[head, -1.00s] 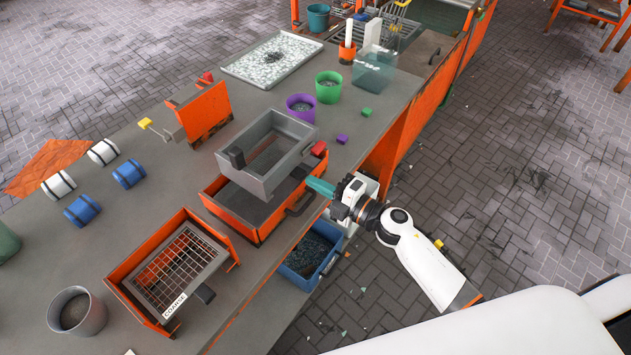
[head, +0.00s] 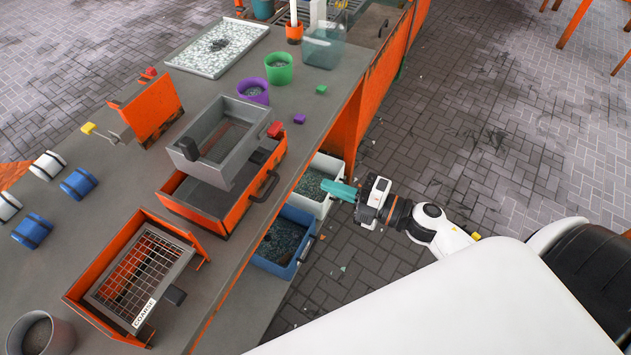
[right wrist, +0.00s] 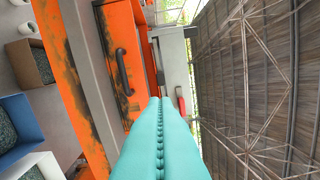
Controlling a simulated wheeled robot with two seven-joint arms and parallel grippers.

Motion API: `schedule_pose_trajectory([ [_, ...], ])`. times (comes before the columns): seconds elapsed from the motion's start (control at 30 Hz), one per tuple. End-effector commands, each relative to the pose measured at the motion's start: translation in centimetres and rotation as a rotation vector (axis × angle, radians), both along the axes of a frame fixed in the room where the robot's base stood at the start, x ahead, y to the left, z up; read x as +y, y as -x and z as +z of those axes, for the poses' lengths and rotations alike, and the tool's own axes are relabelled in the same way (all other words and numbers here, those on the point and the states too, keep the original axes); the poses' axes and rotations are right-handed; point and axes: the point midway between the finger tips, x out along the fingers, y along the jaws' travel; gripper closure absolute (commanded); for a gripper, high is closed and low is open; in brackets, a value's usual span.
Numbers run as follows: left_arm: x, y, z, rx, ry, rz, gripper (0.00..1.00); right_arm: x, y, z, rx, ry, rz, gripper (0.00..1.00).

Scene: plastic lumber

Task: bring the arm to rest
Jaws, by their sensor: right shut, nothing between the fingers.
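My right arm comes in from the lower right in the head view. Its gripper (head: 340,191) has teal fingers pressed together, empty, and hangs off the bench's front edge, above the floor side and close to the white bin. In the right wrist view the teal fingers (right wrist: 160,140) lie side by side with nothing between them. They point toward the orange drawer box, which shows with its dark handle (right wrist: 122,72). My left gripper is not in the head view.
The grey workbench (head: 112,165) holds an orange box with a grey tray (head: 220,140) over it, and a sieve box (head: 140,275). Below the bench edge are a white bin (head: 325,203) and a blue bin (head: 305,245). The paved floor (head: 470,120) at right is open.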

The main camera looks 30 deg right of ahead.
Motion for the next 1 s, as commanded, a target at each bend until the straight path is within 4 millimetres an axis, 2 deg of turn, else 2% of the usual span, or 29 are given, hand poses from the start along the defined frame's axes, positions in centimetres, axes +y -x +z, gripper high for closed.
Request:
schedule_pose_trajectory([
  [0.3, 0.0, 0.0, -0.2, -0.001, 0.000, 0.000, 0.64, -0.6, 0.6, -0.1, 0.003, -0.003, -0.004, 1.00],
  [0.37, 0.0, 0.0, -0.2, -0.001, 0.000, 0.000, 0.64, -1.0, 0.5, -0.8, 0.024, -0.016, -0.024, 1.00],
  [0.47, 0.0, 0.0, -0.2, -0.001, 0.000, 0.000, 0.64, -2.4, -0.1, -4.1, 0.112, -0.076, -0.110, 1.00],
  [0.57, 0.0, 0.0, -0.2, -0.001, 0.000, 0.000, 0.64, -4.7, -0.3, -10.0, 0.267, -0.173, -0.258, 1.00],
  [0.6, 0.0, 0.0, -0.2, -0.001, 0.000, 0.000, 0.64, -5.5, 0.0, -12.9, 0.341, -0.214, -0.327, 1.00],
  [0.73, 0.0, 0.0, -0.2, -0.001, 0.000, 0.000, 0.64, -7.4, 2.7, -22.4, 0.588, -0.340, -0.547, 1.00],
  [0.8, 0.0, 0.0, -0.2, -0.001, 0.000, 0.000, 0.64, -7.9, 5.0, -27.2, 0.721, -0.394, -0.659, 1.00],
  [0.87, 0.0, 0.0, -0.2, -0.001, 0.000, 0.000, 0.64, -7.8, 7.5, -31.1, 0.834, -0.432, -0.752, 1.00],
  [0.9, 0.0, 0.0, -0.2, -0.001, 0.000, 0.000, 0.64, -7.7, 9.3, -33.6, 0.908, -0.455, -0.812, 1.00],
  [0.97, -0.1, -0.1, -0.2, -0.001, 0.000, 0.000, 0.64, -7.2, 12.4, -37.0, 1.022, -0.483, -0.901, 1.00],
  [1.0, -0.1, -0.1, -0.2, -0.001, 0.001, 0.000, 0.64, -6.7, 14.7, -39.1, 1.098, -0.498, -0.960, 1.00],
])
